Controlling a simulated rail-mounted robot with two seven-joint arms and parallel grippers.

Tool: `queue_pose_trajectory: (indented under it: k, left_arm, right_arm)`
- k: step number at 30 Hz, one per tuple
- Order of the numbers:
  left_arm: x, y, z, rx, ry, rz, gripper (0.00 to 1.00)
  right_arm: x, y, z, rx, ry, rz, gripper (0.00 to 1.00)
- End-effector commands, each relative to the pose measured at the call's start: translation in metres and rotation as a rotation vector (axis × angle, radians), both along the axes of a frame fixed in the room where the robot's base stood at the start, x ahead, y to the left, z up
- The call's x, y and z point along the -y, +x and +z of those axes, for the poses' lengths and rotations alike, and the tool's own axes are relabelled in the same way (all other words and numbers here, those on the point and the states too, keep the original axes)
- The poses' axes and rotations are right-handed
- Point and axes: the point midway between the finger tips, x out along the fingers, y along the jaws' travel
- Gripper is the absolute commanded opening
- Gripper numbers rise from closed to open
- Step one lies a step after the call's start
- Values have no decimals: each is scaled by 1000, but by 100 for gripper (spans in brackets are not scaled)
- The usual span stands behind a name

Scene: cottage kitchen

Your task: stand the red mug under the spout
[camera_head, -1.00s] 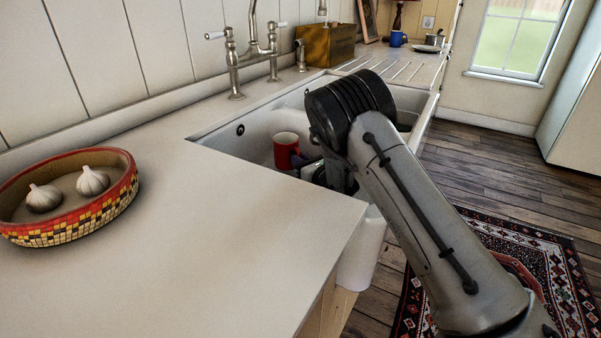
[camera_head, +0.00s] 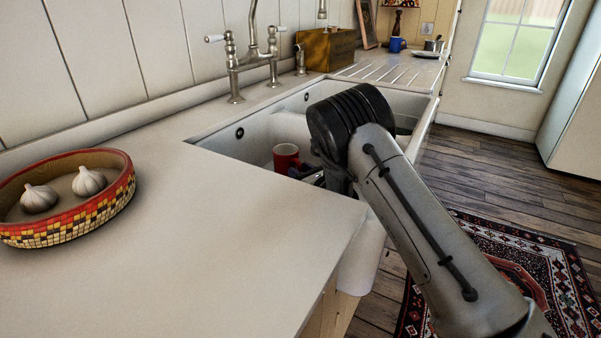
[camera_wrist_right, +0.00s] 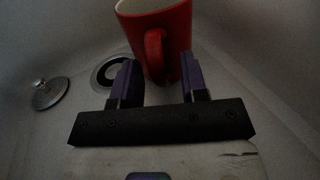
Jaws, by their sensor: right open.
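The red mug (camera_head: 285,157) is upright inside the near basin of the white sink (camera_head: 237,146); its base is hidden in the head view. In the right wrist view the mug (camera_wrist_right: 178,35) shows its white inside and its handle faces my gripper. My right gripper (camera_wrist_right: 160,60) is open, with its two purple-lined fingers on either side of the handle. In the head view my arm mostly hides it. The steel tap (camera_head: 254,58) stands behind the sink, and its spout runs out of the top of the picture. My left gripper is not in view.
A drain (camera_wrist_right: 110,72) and a metal plug (camera_wrist_right: 49,93) show in the basin. A patterned bowl (camera_head: 110,208) with garlic (camera_head: 89,181) stands on the near counter. The near counter is mostly clear.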

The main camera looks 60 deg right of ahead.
Motion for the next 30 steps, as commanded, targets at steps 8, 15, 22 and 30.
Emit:
queue_pose_trajectory:
  k: [8,15,22,30]
  left_arm:
    - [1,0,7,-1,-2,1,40]
    - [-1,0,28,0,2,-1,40]
    - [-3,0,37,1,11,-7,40]
    - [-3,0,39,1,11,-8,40]
  right_arm:
    - [-3,-7,7,-2,1,-1,40]
    - [-16,-42,7,-4,1,-1,40]
    - [-24,-65,5,-1,0,-1,40]
    - [-26,-71,4,0,0,0,40]
